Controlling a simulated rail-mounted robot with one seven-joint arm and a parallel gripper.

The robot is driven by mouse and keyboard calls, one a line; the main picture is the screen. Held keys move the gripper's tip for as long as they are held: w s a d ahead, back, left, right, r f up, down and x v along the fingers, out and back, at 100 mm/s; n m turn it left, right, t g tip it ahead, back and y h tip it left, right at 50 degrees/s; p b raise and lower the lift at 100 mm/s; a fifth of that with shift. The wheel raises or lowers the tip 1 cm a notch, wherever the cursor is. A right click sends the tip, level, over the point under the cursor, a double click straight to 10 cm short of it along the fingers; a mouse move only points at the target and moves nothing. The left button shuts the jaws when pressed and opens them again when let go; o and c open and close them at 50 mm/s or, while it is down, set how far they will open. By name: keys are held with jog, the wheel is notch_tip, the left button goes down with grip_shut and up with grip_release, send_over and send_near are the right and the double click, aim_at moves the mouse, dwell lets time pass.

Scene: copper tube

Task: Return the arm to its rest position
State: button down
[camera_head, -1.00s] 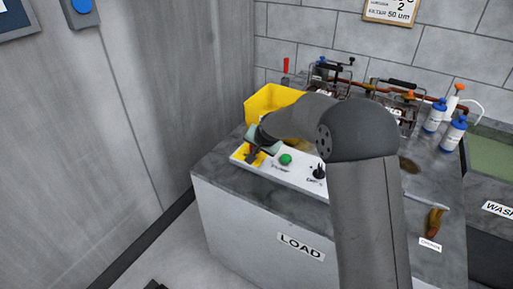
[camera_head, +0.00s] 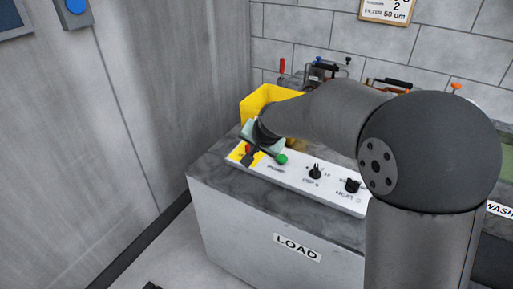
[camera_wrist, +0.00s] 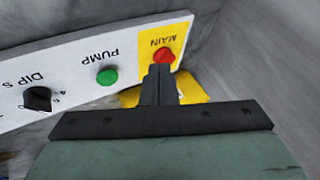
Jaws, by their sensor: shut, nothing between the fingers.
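My gripper (camera_head: 248,158) is at the left end of the white control panel (camera_head: 316,184), by the yellow plate marked MAIN. In the wrist view, my gripper (camera_wrist: 161,72) has its two dark fingers together with nothing between them. Their tips are right at the red MAIN button (camera_wrist: 163,55) and overlap its lower edge; I cannot tell whether they touch it. My arm is bent, its large elbow at the right of the head view and its forearm reaching left over the panel.
The green PUMP button (camera_head: 281,159) and black knobs (camera_head: 314,172) are on the panel. A yellow bin (camera_head: 258,102) stands behind it. Racks with black handles (camera_head: 328,70) stand at the back. A grey wall (camera_head: 140,110) is at left.

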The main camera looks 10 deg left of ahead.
dwell(0.3)
jog(key=s+d+r+n+g+h+p, duration=0.1)
jog(key=s+d+r+g+p, duration=0.1)
jog(key=s+d, duration=0.6)
jog(key=s+d+r+n+g+h+p, duration=0.1)
jog(key=s+d+r+p, duration=0.3)
jog(key=s+d, duration=0.5)
jog(key=s+d+r+n+g+h+p, duration=0.1)
jog(key=s+d+r+p, duration=0.3)
jog(key=s+d, duration=0.5)
jog(key=s+g+p, duration=0.1)
jog(key=s+p, duration=0.1)
jog(key=s, duration=0.3)
jog(key=shift+g+h+p, duration=0.3)
jog(key=shift+g+p, duration=0.1)
